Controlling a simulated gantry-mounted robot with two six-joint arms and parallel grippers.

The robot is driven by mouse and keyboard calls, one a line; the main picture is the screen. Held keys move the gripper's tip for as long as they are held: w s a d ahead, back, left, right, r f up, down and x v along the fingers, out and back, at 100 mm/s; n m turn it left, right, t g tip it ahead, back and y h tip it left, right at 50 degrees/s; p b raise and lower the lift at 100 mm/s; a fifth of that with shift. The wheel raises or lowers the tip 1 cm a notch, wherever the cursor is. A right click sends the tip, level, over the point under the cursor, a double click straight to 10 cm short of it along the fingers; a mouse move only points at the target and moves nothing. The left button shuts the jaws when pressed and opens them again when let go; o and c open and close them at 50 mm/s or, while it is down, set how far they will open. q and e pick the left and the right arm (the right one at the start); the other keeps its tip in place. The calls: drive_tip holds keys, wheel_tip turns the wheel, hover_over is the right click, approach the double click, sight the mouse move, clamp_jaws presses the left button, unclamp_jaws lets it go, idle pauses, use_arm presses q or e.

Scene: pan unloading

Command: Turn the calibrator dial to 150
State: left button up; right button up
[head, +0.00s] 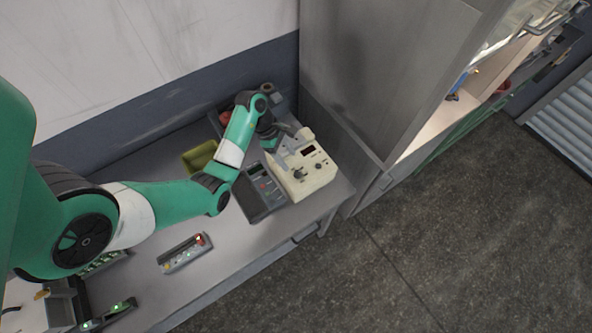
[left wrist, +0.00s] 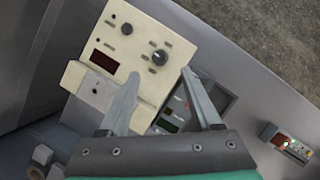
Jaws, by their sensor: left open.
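The calibrator (head: 312,181) is a cream box with a dark display, at the right end of the bench in the head view. Its face also fills the upper middle of the left wrist view (left wrist: 140,25). The dial (left wrist: 159,57) is a dark round knob with marks around it, right of the display (left wrist: 103,61). My left gripper (left wrist: 158,82) is open and empty, with its two fingers apart below the dial in the left wrist view. In the head view, my left gripper (head: 287,150) is over the calibrator's back left side. The display's reading is not legible. My right gripper is not in view.
A dark grey meter (head: 262,190) lies directly left of the calibrator. A yellow-green bin (head: 199,158) stands behind it. A small device with a red button (head: 185,253) lies near the bench front. A tall grey cabinet (head: 380,75) rises to the right.

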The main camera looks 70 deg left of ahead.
sight(298, 172)
use_arm(q)
drive_tip(key=b+x, duration=0.1)
drive_tip(key=x, duration=0.6)
drive_tip(key=shift+w+d+f, duration=0.1)
drive_tip(key=shift+w+f, duration=0.1)
drive_tip(key=shift+f, duration=0.15)
clamp_jaws()
